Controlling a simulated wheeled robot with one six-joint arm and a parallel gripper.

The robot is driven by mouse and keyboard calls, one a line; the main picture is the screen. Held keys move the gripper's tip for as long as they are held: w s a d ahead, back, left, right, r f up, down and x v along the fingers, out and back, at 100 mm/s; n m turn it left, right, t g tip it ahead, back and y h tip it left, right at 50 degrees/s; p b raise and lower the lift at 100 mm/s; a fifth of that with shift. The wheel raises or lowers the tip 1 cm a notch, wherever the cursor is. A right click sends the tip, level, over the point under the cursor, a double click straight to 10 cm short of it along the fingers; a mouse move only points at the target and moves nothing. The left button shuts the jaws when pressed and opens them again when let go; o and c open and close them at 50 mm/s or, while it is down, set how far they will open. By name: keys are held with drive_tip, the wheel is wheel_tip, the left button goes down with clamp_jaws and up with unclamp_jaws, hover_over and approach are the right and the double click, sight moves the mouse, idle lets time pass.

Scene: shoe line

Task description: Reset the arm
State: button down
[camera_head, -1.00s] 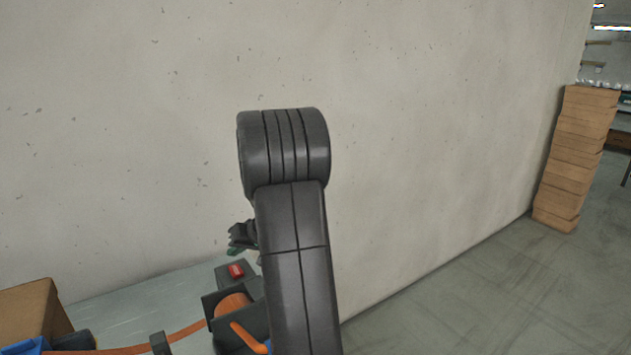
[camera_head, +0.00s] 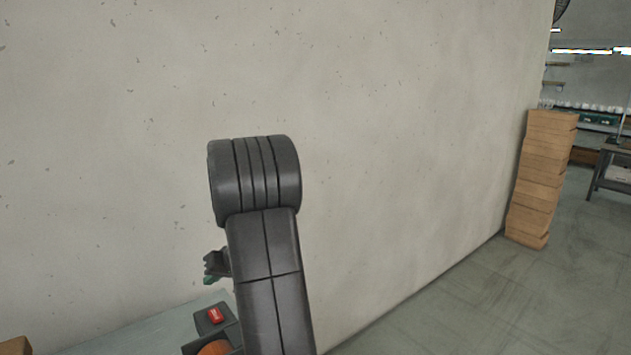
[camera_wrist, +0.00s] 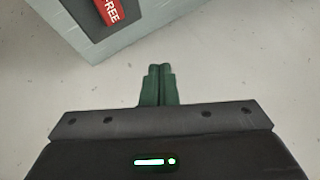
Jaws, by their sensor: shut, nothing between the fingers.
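My arm rises in the middle of the head view, its dark grey link and rounded joint in front of the wall. My gripper (camera_head: 209,280) shows only in small part at the left of the arm, mostly hidden behind it. In the wrist view my gripper (camera_wrist: 159,84) has its two green fingers side by side and touching, with nothing between them. The fingertips are over bare pale floor or wall surface; I cannot tell which.
A bench top (camera_head: 140,333) at the lower left bears a dark device with a red label (camera_head: 214,314); the label also shows in the wrist view (camera_wrist: 109,11). A plain wall (camera_head: 400,120) stands behind the arm. Stacked cardboard boxes (camera_head: 541,180) stand right. The floor (camera_head: 460,310) at lower right is clear.

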drive_tip(key=shift+f, duration=0.1)
drive_tip(key=b, duration=0.3)
hover_over(218, 315)
wheel_tip(218, 315, down, 6)
drive_tip(key=shift+d+f, duration=0.1)
drive_tip(key=shift+f, duration=0.1)
drive_tip(key=shift+f+b, duration=0.1)
drive_tip(key=shift+b, duration=1.1)
drive_tip(key=shift+b, duration=0.4)
